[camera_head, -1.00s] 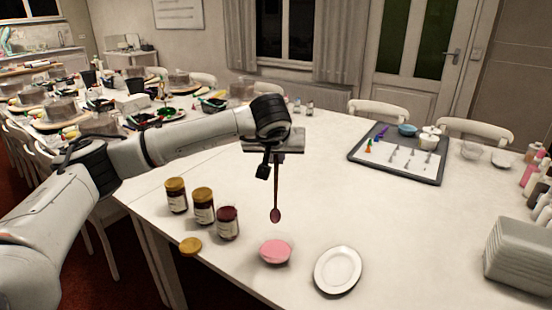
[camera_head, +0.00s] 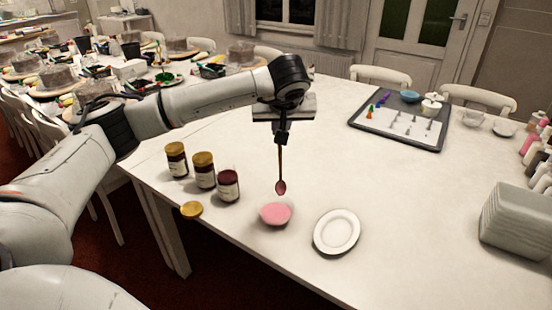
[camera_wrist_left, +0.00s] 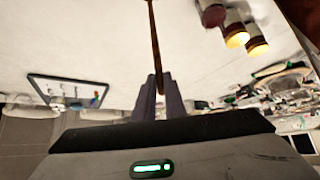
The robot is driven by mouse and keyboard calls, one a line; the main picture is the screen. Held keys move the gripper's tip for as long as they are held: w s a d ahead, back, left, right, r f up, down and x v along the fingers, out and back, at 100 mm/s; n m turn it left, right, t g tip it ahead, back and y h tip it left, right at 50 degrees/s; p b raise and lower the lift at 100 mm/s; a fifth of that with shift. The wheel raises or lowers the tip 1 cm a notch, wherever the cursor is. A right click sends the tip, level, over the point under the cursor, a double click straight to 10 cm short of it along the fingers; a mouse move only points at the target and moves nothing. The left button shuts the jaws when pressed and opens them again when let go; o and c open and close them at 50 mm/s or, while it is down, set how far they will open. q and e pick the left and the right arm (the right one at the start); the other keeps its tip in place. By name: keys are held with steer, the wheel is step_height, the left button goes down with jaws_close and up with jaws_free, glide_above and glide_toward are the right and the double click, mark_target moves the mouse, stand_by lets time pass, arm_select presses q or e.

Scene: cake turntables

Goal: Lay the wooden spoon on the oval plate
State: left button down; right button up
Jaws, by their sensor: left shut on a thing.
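My left gripper (camera_head: 282,133) is shut on the wooden spoon (camera_head: 280,170) by its handle. The spoon hangs upright with its dark reddish bowl downward, above the table and just behind the pink bowl. In the left wrist view the spoon's handle (camera_wrist_left: 154,40) runs up from between the two fingers (camera_wrist_left: 158,95). The white oval plate (camera_head: 337,232) lies empty on the table, to the right of the spoon and nearer the front edge. My right gripper is not in view.
A pink bowl (camera_head: 275,213) stands left of the plate. Several jars (camera_head: 204,171) and a loose gold lid (camera_head: 191,210) are further left. A grey tray with piping tips (camera_head: 400,124) lies at the back right. Stacked grey trays (camera_head: 517,217) stand at the right. The table's middle is clear.

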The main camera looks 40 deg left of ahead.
arm_select(q)
steer(key=shift+s+d+f+n+g+h+b, duration=0.4)
steer(key=shift+s+d+f+n+h+b, duration=0.7)
steer(key=shift+d+f+n, duration=2.75)
steer(key=shift+s+d+f+n+g+h+b, duration=0.5)
steer(key=shift+s+d+f+n+b, duration=1.3)
steer(key=shift+f+n, duration=3.2)
steer(key=shift+s+d+f+n+g+h+b, duration=0.3)
steer(key=shift+s+d+f+n+h+b, duration=0.9)
steer(key=shift+d+f+n, duration=3.35)
steer(key=shift+s+a+r+n+y, duration=0.15)
steer(key=shift+a+r+n, duration=0.2)
steer(key=shift+r+n, duration=0.15)
steer(key=shift+s+a+r+n+y, duration=0.15)
steer(key=shift+a+r+n, duration=0.15)
steer(key=shift+r+n, duration=0.15)
steer(key=shift+r+p, duration=0.1)
steer(key=shift+p, duration=0.2)
steer(key=c, duration=1.7)
jaws_free()
steer(key=shift+c, duration=0.2)
steer(key=shift+r, duration=0.1)
